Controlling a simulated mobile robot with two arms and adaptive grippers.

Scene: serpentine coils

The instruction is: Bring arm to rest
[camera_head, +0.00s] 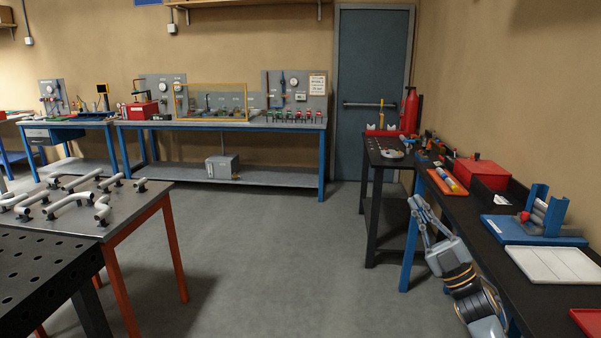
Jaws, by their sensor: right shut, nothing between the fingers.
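My right gripper (417,205) shows at the right, at the end of my right arm, which comes in from the lower right. Its fingers point up and to the left, beside the left edge of the dark workbench (488,231) in the picture. The fingers are shut with nothing between them. My left gripper and left arm are not in view.
The dark bench carries a red box (481,172), a blue fixture (544,215) and a white tray (556,264). A table with bent pipes (128,208) stands at left. A long workbench (222,125) and a door (369,75) are behind. The middle floor (270,250) is clear.

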